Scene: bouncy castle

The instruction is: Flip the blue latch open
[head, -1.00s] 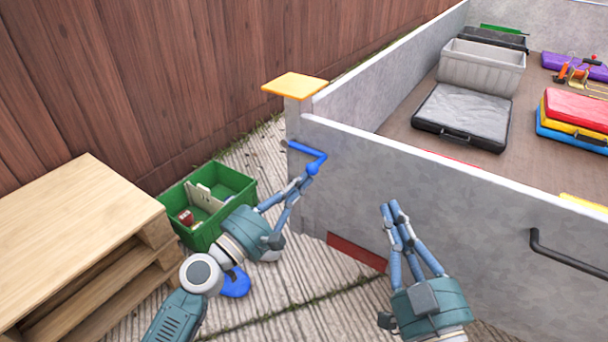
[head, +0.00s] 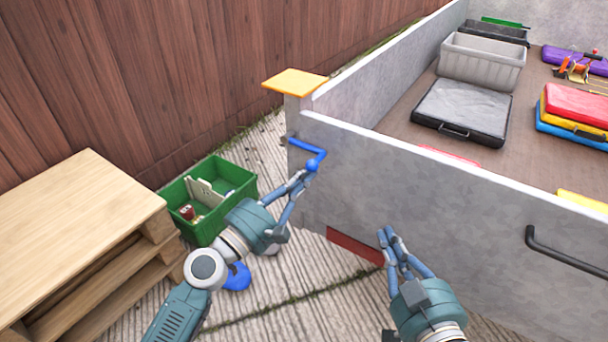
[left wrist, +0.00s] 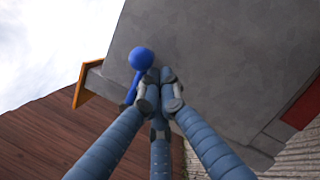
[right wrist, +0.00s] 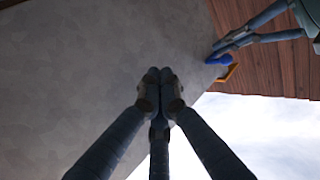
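The blue latch (head: 309,148) is on the outer face of the grey trailer wall, near its corner under the orange cap. In the head view its bar runs to the right, then bends down to a round knob. My left gripper (head: 303,180) has its fingertips just below the knob. In the left wrist view the knob (left wrist: 141,58) is just beyond and left of the closed fingertips (left wrist: 160,78), not between them; whether they touch cannot be told. My right gripper (head: 385,236) is shut and empty before the wall; its fingertips meet in the right wrist view (right wrist: 160,76).
A green crate (head: 247,176) and a wooden pallet stack (head: 75,205) stand to the left. The brown fence (head: 150,70) rises behind. A black handle (head: 565,252) sticks out of the wall at right. Cases and a grey bin (head: 482,66) lie inside the trailer.

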